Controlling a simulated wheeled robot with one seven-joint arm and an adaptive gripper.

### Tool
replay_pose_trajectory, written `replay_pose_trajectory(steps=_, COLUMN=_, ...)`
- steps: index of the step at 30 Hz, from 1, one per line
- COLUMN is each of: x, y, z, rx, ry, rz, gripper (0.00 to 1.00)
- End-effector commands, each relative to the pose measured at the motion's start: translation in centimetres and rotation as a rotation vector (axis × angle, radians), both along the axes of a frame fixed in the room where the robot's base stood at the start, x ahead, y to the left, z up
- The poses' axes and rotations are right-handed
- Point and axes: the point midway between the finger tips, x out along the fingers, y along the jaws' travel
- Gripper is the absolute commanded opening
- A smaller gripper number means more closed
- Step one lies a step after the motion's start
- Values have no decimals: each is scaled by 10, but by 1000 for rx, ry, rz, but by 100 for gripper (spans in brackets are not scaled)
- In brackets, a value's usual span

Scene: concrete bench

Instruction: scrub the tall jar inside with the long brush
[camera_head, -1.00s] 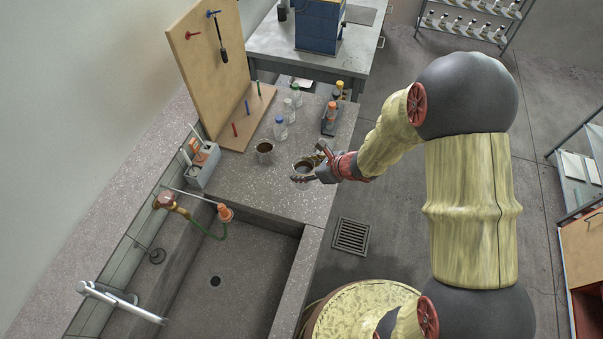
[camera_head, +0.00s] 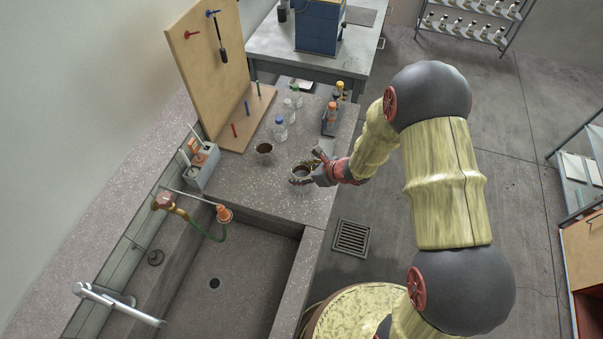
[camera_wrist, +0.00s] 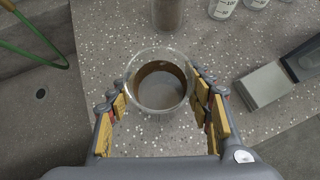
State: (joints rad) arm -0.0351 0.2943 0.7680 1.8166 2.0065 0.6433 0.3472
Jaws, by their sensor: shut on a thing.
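A clear glass jar with a brown band inside (camera_head: 302,171) stands upright near the counter's right edge. In the wrist view this jar (camera_wrist: 158,82) sits between the finger pads, its open mouth facing the camera. My gripper (camera_head: 308,168) is shut around its sides; it also shows in the wrist view (camera_wrist: 160,105). Whether the jar's base touches the counter is unclear. A second glass jar with brown inside (camera_head: 264,149) stands to the left; I cannot tell which is taller. A long dark brush (camera_head: 221,45) hangs from a blue peg on the board.
The pegboard (camera_head: 205,75) stands at the back left. Bottles (camera_head: 281,128) and a dark caddy (camera_head: 330,122) stand behind the jars. A sink (camera_head: 235,280) with a tap (camera_head: 115,305) lies in front. A grey holder (camera_head: 202,165) is at the left.

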Motion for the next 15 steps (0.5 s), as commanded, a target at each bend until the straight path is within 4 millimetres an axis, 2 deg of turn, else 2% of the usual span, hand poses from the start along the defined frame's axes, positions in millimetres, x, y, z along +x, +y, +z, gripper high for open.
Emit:
replay_pose_trajectory(steps=2, x=0, y=0, z=-3, rx=0, ry=-1, rz=-1, gripper=8)
replay_pose_trajectory(steps=3, x=0, y=0, z=-3, rx=0, ry=1, rz=-1, gripper=52)
replay_pose_trajectory(steps=12, x=0, y=0, z=-2, rx=-1, ry=1, rz=0, gripper=69)
replay_pose_trajectory(steps=15, x=0, y=0, z=-2, rx=-1, ry=1, rz=0, gripper=69)
